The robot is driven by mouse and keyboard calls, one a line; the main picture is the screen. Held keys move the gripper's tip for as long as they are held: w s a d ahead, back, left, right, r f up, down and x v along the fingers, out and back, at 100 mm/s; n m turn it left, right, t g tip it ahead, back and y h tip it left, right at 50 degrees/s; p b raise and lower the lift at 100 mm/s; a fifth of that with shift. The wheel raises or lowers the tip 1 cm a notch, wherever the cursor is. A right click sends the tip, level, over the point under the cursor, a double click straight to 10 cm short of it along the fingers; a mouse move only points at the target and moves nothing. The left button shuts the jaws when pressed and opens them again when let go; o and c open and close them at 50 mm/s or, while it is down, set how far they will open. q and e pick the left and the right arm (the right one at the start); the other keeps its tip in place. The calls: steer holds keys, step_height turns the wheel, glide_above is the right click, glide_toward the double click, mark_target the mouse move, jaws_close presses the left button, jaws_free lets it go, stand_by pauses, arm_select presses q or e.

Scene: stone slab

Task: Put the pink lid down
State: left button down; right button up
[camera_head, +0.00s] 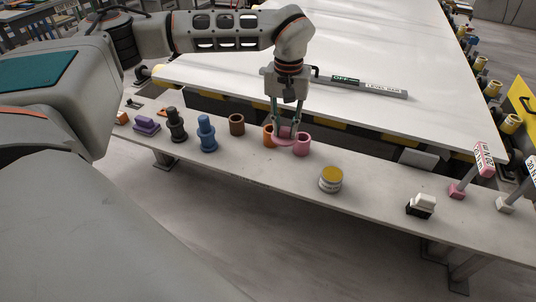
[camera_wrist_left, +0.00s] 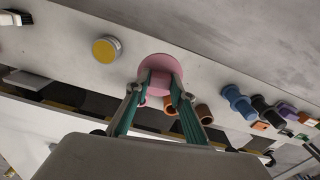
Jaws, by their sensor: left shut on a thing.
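My left gripper (camera_head: 286,124) is shut on the pink lid (camera_head: 283,141), which hangs beneath the fingertips just over the narrow bench. In the left wrist view the lid (camera_wrist_left: 152,63) is a round pink disc with a raised part between the two fingers (camera_wrist_left: 160,84). In the head view the pink cup (camera_head: 303,146) stands right beside the lid on its right, and an orange cup (camera_head: 268,134) is close on its left. I cannot tell whether the lid touches the bench or the cups. My right gripper is not in view.
The narrow bench (camera_head: 375,190) also holds a brown cup (camera_head: 237,124), blue (camera_head: 206,133) and black (camera_head: 176,126) pieces, a yellow-topped tin (camera_head: 331,180) and a black-and-white block (camera_head: 421,206). A large white slab (camera_head: 400,70) lies behind. Bench surface is free around the tin.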

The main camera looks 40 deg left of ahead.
mark_target(274, 168)
arm_select(q)
steer(key=w+a+n, duration=0.3)
steer(key=w+a, duration=0.1)
steer(key=a, duration=0.2)
steer(key=f+b, duration=0.1)
steer(key=f, duration=0.9)
steer(key=f+b, duration=0.1)
steer(key=f, duration=0.9)
steer(key=shift+d, duration=0.2)
steer(key=shift+f, duration=0.15)
steer(key=c, duration=1.8)
jaws_free()
steer(key=shift+o, duration=0.2)
